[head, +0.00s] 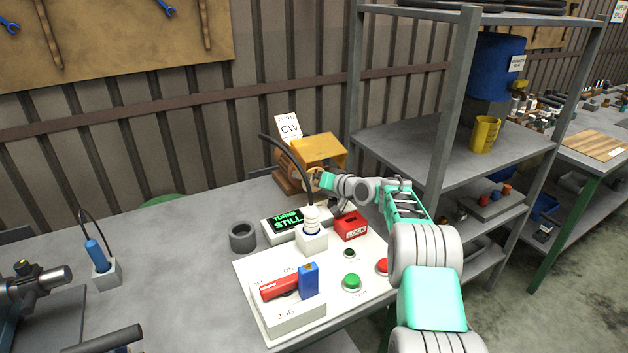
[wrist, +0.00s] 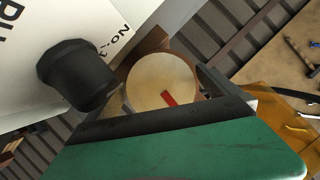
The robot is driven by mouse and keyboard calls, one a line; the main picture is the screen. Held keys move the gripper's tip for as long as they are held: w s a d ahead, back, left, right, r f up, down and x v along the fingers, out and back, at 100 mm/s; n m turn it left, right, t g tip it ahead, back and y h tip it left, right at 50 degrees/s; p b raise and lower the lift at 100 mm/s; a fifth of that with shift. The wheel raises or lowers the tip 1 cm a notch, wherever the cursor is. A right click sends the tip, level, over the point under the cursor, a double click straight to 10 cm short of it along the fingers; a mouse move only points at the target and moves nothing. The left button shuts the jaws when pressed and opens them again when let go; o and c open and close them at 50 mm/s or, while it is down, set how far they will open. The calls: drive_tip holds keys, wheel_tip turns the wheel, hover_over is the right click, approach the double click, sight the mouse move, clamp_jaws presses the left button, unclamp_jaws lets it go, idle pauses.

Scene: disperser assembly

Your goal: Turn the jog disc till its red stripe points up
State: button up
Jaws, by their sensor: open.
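The jog disc (wrist: 150,75) is a pale round face in the middle of the wrist view. A short red stripe (wrist: 169,98) on it runs from near its centre down and slightly right in that picture. In the head view the disc (head: 313,177) sits at the front of the brown motor (head: 289,172) and is partly hidden by my gripper; its stripe cannot be made out there. My gripper (head: 321,181) is open in front of the disc. In the wrist view its dark fingers (wrist: 165,90) lie on either side of the disc; contact cannot be told.
A yellow guard (head: 320,149) and a white "CW" card (head: 289,127) stand by the motor. The white control panel (head: 250,283) carries buttons, a red lock box (head: 351,226) and a display reading "STILL" (head: 287,222). A grey shelf (head: 455,150) stands right.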

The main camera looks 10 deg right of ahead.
drive_tip(key=c, duration=1.3)
drive_tip(key=shift+f+n+h+b, duration=0.15)
drive_tip(key=shift+n+h+b, duration=0.2)
drive_tip(key=shift+b, duration=0.8)
drive_tip(key=o, duration=1.3)
drive_tip(key=shift+r, duration=0.2)
drive_tip(key=v, duration=0.6)
drive_tip(key=shift+s+d+r, duration=0.1)
drive_tip(key=shift+s+d, duration=0.1)
drive_tip(key=shift+s, duration=0.15)
drive_tip(key=shift+s+d+r, duration=0.15)
drive_tip(key=shift+s, duration=0.3)
drive_tip(key=shift+r, duration=0.1)
